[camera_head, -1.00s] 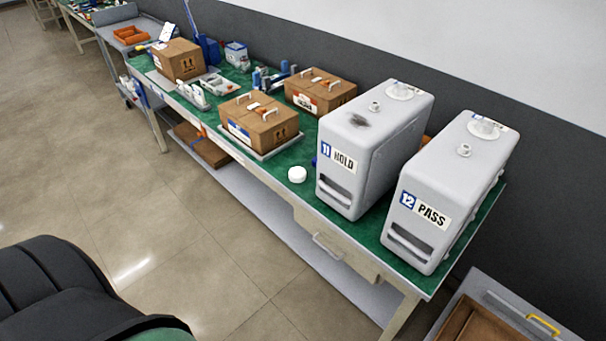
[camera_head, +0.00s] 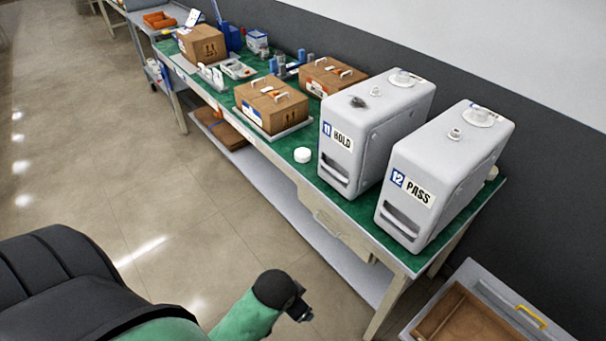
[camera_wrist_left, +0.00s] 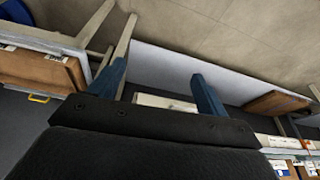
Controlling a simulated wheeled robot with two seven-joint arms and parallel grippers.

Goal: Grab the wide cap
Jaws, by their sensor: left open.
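A round white cap (camera_head: 303,155) lies on the green bench top, just left of the canister marked "11 HOLD" (camera_head: 345,133). Wide white caps also sit on top of that canister and of the canister marked "12 PASS" (camera_head: 423,185). My left arm comes in at the bottom of the head view, well below the bench and away from the caps. My left gripper shows in the left wrist view (camera_wrist_left: 162,82) with its two blue fingers apart and nothing between them. No cap can be made out in the left wrist view. My right gripper is out of view.
Cardboard boxes with white handles (camera_head: 270,105) stand farther left on the bench. A drawer (camera_head: 340,230) is under the bench front. A grey open box with a yellow handle (camera_head: 490,310) is at the lower right. Floor in front is clear.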

